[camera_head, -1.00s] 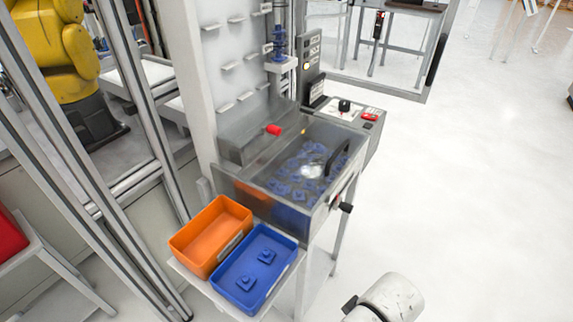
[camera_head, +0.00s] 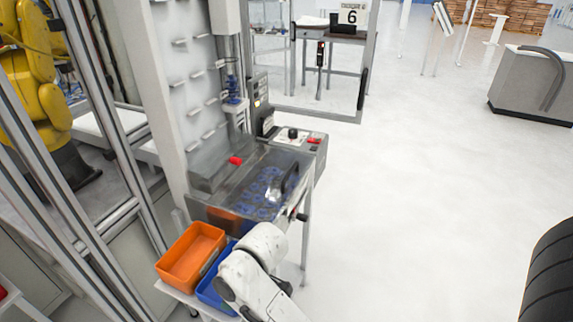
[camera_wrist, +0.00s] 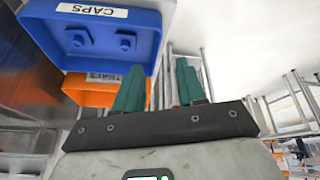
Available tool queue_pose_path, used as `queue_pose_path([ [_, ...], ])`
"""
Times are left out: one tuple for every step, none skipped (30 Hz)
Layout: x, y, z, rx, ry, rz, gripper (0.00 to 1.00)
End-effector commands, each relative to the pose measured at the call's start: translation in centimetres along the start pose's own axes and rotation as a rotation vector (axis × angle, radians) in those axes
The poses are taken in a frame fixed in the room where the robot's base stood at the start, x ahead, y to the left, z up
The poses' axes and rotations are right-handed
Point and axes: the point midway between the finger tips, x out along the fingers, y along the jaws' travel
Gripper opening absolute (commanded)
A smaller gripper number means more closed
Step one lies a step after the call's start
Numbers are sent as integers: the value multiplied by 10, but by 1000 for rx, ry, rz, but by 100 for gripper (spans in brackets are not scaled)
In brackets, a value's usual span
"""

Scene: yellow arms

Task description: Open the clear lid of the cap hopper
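The cap hopper (camera_head: 216,211) stands in the middle of the head view with blue caps (camera_head: 262,192) inside. Its clear lid (camera_head: 268,160) lies shut over them, with a black handle (camera_head: 290,178) on its right side. My gripper is not distinguishable in the head view; my white arm covers part of the blue bin just in front of the hopper. In the wrist view my gripper (camera_wrist: 160,66) shows two green fingers apart with nothing between them. It is close to the bins, and the lid cannot be made out there.
An orange bin (camera_head: 190,256) and a blue bin (camera_head: 207,293) sit on a shelf before the hopper. The wrist view shows the blue bin's CAPS label (camera_wrist: 92,11). A control box (camera_head: 300,141) stands behind the hopper. Metal framing is at left; open floor is at right.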

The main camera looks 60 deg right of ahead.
Motion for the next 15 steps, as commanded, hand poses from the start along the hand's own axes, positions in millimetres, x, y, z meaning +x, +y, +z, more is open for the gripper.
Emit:
queue_pose_path([
  [-8,19,-15,-46,13,5,40],
  [-10,29,-22,-86,18,4,40],
  [-13,44,-32,-142,23,3,40],
  [-16,56,-38,-187,26,2,40],
  [-19,70,-44,-235,27,3,40],
  [-23,88,-49,-300,25,1,40],
  [-27,102,-52,-349,22,1,40],
  [-31,117,-54,-400,18,1,40],
  [-37,136,-56,-465,10,-2,40],
  [-42,151,-56,-515,3,-3,40],
  [-48,166,-55,-565,-5,-4,40],
  [-58,187,-53,-629,-18,-8,40],
  [-65,202,-50,-677,-29,-9,40],
  [-74,218,-46,-725,-40,-13,40],
  [-86,238,-39,-785,-58,-20,40],
])
